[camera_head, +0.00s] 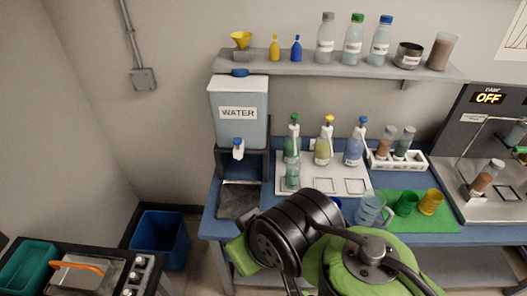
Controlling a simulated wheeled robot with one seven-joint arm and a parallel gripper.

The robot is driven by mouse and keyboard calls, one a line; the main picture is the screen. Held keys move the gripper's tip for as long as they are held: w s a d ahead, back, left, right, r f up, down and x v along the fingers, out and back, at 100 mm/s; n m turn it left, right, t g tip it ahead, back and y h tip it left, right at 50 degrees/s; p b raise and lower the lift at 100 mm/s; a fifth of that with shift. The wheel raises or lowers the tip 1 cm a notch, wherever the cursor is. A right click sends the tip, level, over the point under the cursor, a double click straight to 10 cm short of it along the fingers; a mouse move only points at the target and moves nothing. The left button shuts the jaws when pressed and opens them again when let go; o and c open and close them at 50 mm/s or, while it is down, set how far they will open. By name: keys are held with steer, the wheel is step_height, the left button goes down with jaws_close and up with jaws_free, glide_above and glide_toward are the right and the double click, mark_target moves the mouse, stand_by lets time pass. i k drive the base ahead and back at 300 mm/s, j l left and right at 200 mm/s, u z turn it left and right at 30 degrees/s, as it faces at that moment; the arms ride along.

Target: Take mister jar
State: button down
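No label reading "mister" is legible, so I cannot tell which vessel is the mister jar. Three nozzle-topped bottles stand in a row on a white holder tray (318,186) on the blue bench: one green-topped (292,145), one yellow-topped (323,146) and one blue-topped (355,148). Their labels are too small to read. The green one has a further green shape below it that I cannot separate clearly. My black and lime-green arm covers the lower middle of the view, in front of the bench. My gripper's fingers do not show.
A water tank (240,95) stands left of the bottles. A shelf (300,66) above holds several bottles and cups. A glass jug (369,208), a green mat (385,224) with two cups, a vial rack (400,163) and an "OFF" machine (470,130) lie right.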

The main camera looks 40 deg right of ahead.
mark_target(293, 167)
steer(key=z, duration=1.35)
steer(key=l+u, duration=0.15)
steer(key=u, duration=0.3)
steer(key=i+l+u, duration=0.1)
steer(key=u, duration=0.35)
steer(key=l+u, duration=0.25)
steer(key=u, duration=0.2)
steer(key=l+u, duration=0.2)
steer(key=u, duration=0.25)
steer(key=l+u, duration=0.15)
steer(key=u, duration=0.3)
steer(key=k+l+u, duration=0.1)
steer(key=u, duration=0.35)
